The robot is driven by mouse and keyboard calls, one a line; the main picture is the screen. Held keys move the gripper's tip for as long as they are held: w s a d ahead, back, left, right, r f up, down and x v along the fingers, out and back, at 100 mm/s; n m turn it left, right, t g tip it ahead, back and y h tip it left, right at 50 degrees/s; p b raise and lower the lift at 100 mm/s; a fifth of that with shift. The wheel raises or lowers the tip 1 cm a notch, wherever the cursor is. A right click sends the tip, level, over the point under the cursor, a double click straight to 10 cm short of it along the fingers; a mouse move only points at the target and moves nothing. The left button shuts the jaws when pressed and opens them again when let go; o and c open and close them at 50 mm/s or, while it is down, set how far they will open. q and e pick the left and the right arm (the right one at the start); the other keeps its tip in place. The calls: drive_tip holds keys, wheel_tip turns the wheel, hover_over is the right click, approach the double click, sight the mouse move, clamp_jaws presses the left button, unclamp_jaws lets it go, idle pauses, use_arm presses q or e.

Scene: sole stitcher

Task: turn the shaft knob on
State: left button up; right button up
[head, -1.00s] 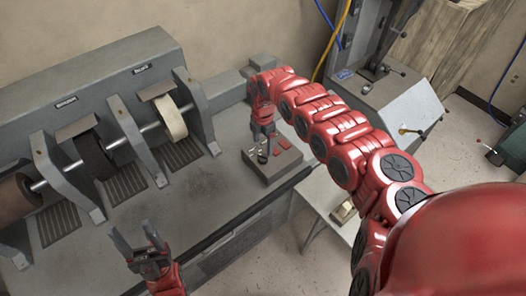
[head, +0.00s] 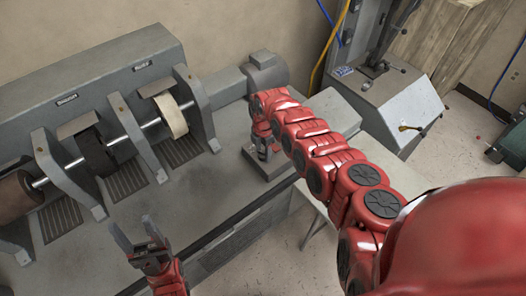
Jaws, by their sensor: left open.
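A grey control box (head: 278,174) sits at the right end of the machine's bench. My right arm reaches over it from the right, and my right gripper (head: 262,153) points down at the left part of its top. The shaft knob cannot be made out; the gripper and arm cover much of the box top. Whether the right gripper's fingers touch anything, or are open or shut, is too small to tell. My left gripper (head: 131,232) is open and empty above the front of the bench, well left of the box.
A grey machine (head: 150,60) with a horizontal shaft (head: 116,142), dark rollers and a pale wheel (head: 171,116) stands at the left and back. A motor-like housing (head: 266,70) is behind my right arm. Another grey machine (head: 400,105) stands at the back right.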

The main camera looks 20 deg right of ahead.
clamp_jaws()
